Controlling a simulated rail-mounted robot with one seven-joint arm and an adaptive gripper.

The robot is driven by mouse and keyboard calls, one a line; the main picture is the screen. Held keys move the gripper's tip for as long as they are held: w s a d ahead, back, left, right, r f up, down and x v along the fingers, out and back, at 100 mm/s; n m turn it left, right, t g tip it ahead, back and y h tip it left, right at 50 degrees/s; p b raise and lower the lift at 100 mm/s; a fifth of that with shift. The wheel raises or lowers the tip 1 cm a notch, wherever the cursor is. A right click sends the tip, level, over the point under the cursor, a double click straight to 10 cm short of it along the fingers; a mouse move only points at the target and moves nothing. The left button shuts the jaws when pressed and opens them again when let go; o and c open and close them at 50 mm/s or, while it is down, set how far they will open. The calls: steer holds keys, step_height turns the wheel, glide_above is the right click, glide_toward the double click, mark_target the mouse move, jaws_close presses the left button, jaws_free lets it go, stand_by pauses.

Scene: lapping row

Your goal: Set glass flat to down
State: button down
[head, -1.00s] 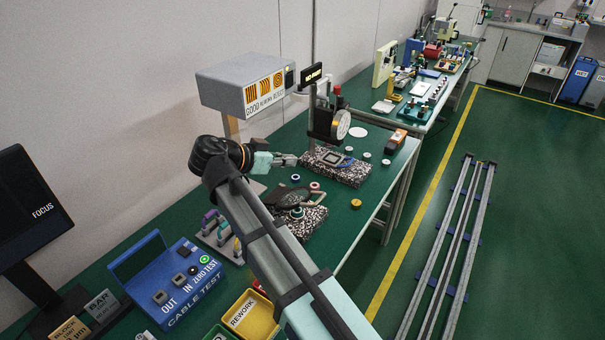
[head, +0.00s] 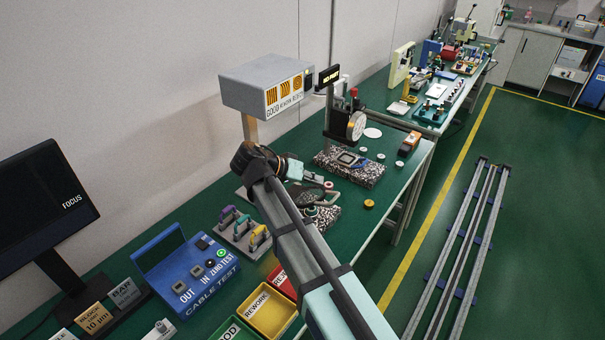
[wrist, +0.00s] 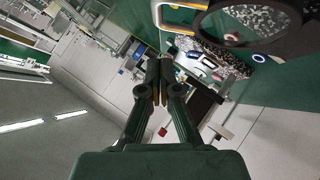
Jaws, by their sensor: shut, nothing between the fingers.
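The glass flat appears to be the round dark-framed piece in the wrist view (wrist: 204,24), with speckled stone showing through it and an orange-edged handle (wrist: 176,28) at its left. In the head view the dark frame (head: 303,196) is partly hidden by my arm, at a speckled granite block (head: 325,218). I cannot tell its exact tilt. My gripper (head: 322,179) is just behind the frame, above the bench. In the wrist view my gripper (wrist: 160,78) has its fingers together and empty, apart from the frame and handle.
A grey sign box (head: 268,86) on a post stands behind my arm. A blue cable test box (head: 190,270) and a yellow rework bin (head: 270,312) lie nearer. Small rings dot the green bench.

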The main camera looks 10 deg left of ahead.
steer(key=shift+s+d+f+p, duration=0.1)
steer(key=shift+d+f+p, duration=0.2)
steer(key=shift+d+f, duration=0.7)
steer(key=shift+s+d+f+p, duration=0.1)
steer(key=shift+d+f+p, duration=0.2)
steer(key=shift+d+f, duration=0.7)
steer(key=shift+a+f, duration=0.3)
